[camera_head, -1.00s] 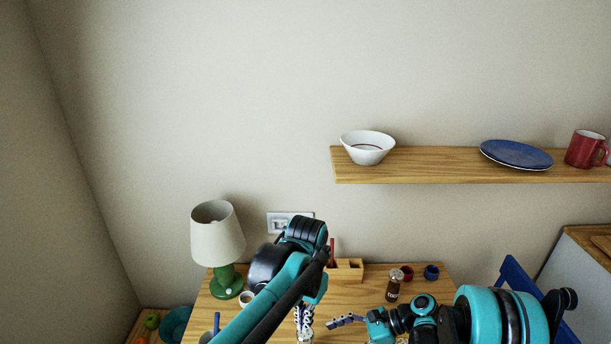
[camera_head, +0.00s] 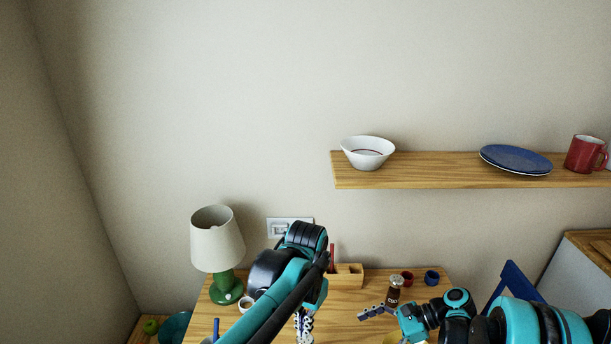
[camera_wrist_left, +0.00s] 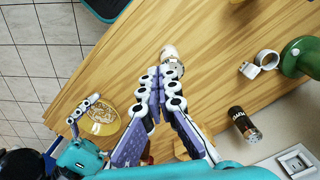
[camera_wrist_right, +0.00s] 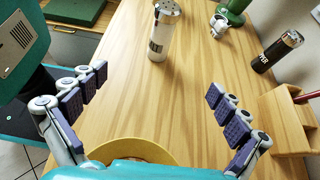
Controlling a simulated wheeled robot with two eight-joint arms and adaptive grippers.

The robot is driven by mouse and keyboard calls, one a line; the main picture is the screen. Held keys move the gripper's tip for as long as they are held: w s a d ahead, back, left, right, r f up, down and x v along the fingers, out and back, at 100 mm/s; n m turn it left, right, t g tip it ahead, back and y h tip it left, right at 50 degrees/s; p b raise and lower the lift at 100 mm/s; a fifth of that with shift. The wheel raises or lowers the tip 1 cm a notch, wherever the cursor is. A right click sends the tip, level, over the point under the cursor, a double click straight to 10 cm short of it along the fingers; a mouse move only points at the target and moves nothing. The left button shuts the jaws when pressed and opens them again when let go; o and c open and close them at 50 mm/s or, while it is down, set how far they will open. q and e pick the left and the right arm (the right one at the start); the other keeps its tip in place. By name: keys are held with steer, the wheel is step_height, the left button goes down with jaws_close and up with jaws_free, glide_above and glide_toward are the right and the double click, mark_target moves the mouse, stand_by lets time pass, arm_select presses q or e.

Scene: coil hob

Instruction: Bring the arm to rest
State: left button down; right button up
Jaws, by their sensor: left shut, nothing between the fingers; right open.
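My left gripper (camera_head: 304,322) hangs over the table, partly hidden behind my left arm in the head view. In the left wrist view its fingers (camera_wrist_left: 160,76) are together with nothing between them, pointing toward a pale shaker with a metal top (camera_wrist_left: 172,58). My right gripper (camera_head: 377,312) is near the table's right part. In the right wrist view its fingers (camera_wrist_right: 155,85) are wide apart and empty. The pale shaker (camera_wrist_right: 160,30) stands beyond them, apart from the fingertips. A yellow round item (camera_wrist_right: 140,150) lies below the right gripper, partly hidden by it.
A shelf (camera_head: 440,172) holds dishes above.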

arm_select(q)
steer(key=s+a+n+t, duration=0.3)
steer(key=s+a, duration=0.2)
steer(key=a, duration=0.3)
steer(key=s+a+f+n+t, duration=0.1)
steer(key=s+a+n+t, duration=0.2)
steer(key=s+a, duration=0.3)
steer(key=a+t, duration=0.1)
steer(key=a, duration=0.2)
steer(key=shift+a+f+t, duration=0.25)
steer(key=shift+t, duration=0.05)
arm_select(e)
steer(key=s+d+r+n+t+h, duration=0.2)
steer(key=s+r+n+t+h, duration=0.5)
steer(key=s+n+h, duration=0.5)
steer(key=s+r+n, duration=0.2)
steer(key=n, duration=0.4)
steer(key=shift+s+d, duration=0.2)
steer(key=shift+s, duration=0.15)
